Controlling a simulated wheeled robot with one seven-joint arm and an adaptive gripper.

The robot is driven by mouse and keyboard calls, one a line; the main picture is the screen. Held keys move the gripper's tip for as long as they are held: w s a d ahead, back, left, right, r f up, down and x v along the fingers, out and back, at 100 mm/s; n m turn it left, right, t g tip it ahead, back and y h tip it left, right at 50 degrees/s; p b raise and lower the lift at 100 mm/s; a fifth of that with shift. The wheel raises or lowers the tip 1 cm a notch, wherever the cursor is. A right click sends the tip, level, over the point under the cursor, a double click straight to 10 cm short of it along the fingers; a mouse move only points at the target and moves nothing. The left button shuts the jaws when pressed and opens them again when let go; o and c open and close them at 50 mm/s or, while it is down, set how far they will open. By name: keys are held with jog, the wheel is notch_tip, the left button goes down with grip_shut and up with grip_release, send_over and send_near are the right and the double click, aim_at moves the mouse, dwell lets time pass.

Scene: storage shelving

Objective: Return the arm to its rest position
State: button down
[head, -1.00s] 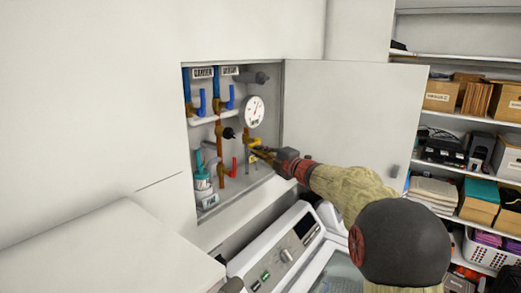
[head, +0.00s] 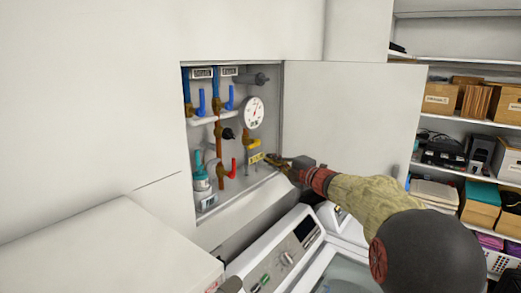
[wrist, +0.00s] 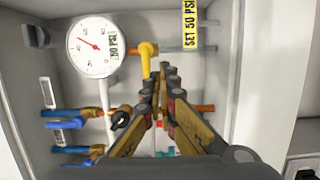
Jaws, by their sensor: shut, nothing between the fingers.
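My gripper (head: 272,160) is shut and empty at the lower right front of the open wall cabinet (head: 232,205). My arm (head: 360,200) reaches in from the lower right of the head view. In the wrist view my gripper (wrist: 152,90) points into the cabinet, its fingers close together below a yellow valve handle (wrist: 147,58). I cannot tell from this view how far the fingertips are from the pipes. The yellow handle also shows in the head view (head: 252,142), above and left of the gripper.
A round gauge (head: 253,112), blue handles (head: 229,97) and a red handle (head: 233,168) sit inside the cabinet. Its open door (head: 350,110) stands to the right, behind my arm. A washing machine (head: 285,255) is below. Shelving with boxes (head: 482,205) stands at right.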

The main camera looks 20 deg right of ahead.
jog(key=s+d+f+m+g+h, duration=0.2)
jog(key=d+f+m+h, duration=0.6)
jog(key=d+f+m, duration=0.25)
jog(key=s+f+m+g+h+b, duration=0.1)
jog(key=s+f+m+g+b, duration=0.2)
jog(key=s+f, duration=0.45)
jog(key=s+f+m+g+h+b, duration=0.15)
jog(key=s+f+m+g, duration=0.3)
jog(key=s, duration=0.55)
jog(key=s+a+f+m+y+b, duration=0.1)
jog(key=s+a+f+b, duration=0.3)
jog(key=s+a, duration=0.4)
jog(key=s+a+f+m+g+y+b, duration=0.1)
jog(key=s+a+f+b, duration=0.3)
jog(key=s+a, duration=0.4)
jog(key=s+a+f+m+g+y+b, duration=0.1)
jog(key=s+a+f+b, duration=0.3)
jog(key=s+a, duration=0.5)
jog(key=shift+s+f+m+y, duration=0.4)
jog(key=shift+s+f+y, duration=0.45)
jog(key=shift+s, duration=1.6)
